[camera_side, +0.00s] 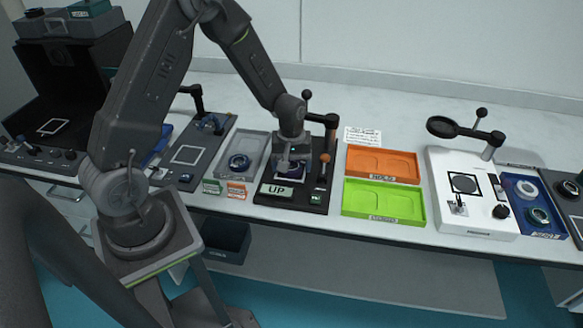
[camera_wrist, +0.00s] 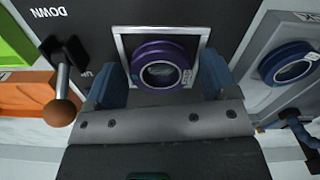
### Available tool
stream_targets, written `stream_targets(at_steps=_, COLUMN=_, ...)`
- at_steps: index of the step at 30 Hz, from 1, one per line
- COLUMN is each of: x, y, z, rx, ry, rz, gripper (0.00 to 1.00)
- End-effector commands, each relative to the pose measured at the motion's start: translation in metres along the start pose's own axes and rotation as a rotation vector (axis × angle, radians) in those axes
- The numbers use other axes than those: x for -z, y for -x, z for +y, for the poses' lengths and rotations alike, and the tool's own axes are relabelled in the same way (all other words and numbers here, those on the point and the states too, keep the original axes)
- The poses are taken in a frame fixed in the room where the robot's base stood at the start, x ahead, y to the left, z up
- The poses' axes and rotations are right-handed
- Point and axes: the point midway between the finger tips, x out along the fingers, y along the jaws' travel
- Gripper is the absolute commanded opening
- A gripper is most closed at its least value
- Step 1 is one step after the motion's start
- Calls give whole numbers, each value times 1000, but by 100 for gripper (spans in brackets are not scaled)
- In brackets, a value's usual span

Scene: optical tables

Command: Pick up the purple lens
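The purple lens (camera_wrist: 160,65) is a round ring with a clear centre, lying in a silver square frame (camera_wrist: 120,42) in the wrist view. The frame is on a black station (camera_side: 315,197). In the side view the lens is mostly hidden, with a little purple (camera_side: 291,174) showing below my gripper (camera_side: 291,160). In the wrist view my gripper (camera_wrist: 162,72) is open, with one blue-grey finger on each side of the lens. Gaps show between the fingers and the ring.
A grey tray (camera_side: 255,146) with a blue-ringed lens (camera_side: 239,163) stands to the left. Orange (camera_side: 381,155) and green (camera_side: 383,188) trays are to the right, beside a white station (camera_side: 465,218).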

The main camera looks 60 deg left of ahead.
Motion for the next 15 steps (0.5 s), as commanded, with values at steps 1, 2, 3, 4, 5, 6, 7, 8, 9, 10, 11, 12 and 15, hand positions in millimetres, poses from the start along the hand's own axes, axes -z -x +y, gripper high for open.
stream_targets(at_steps=1, x=0, y=0, z=0, rx=0, ry=0, rz=0, gripper=74)
stream_targets(at_steps=2, x=0, y=0, z=0, rx=0, ry=0, rz=0, gripper=71)
stream_targets(at_steps=3, x=0, y=0, z=0, rx=0, ry=0, rz=0, gripper=67)
stream_targets(at_steps=4, x=0, y=0, z=0, rx=0, ry=0, rz=0, gripper=65)
stream_targets(at_steps=5, x=0, y=0, z=0, rx=0, ry=0, rz=0, gripper=62)
stream_targets(at_steps=6, x=0, y=0, z=0, rx=0, ry=0, rz=0, gripper=58)
stream_targets(at_steps=7, x=0, y=0, z=0, rx=0, ry=0, rz=0, gripper=55)
stream_targets(at_steps=8, x=0, y=0, z=0, rx=0, ry=0, rz=0, gripper=52)
stream_targets(at_steps=9, x=0, y=0, z=0, rx=0, ry=0, rz=0, gripper=48)
stream_targets(at_steps=10, x=0, y=0, z=0, rx=0, ry=0, rz=0, gripper=45)
stream_targets(at_steps=11, x=0, y=0, z=0, rx=0, ry=0, rz=0, gripper=43)
stream_targets(at_steps=12, x=0, y=0, z=0, rx=0, ry=0, rz=0, gripper=39)
stream_targets(at_steps=15, x=0, y=0, z=0, rx=0, ry=0, rz=0, gripper=34)
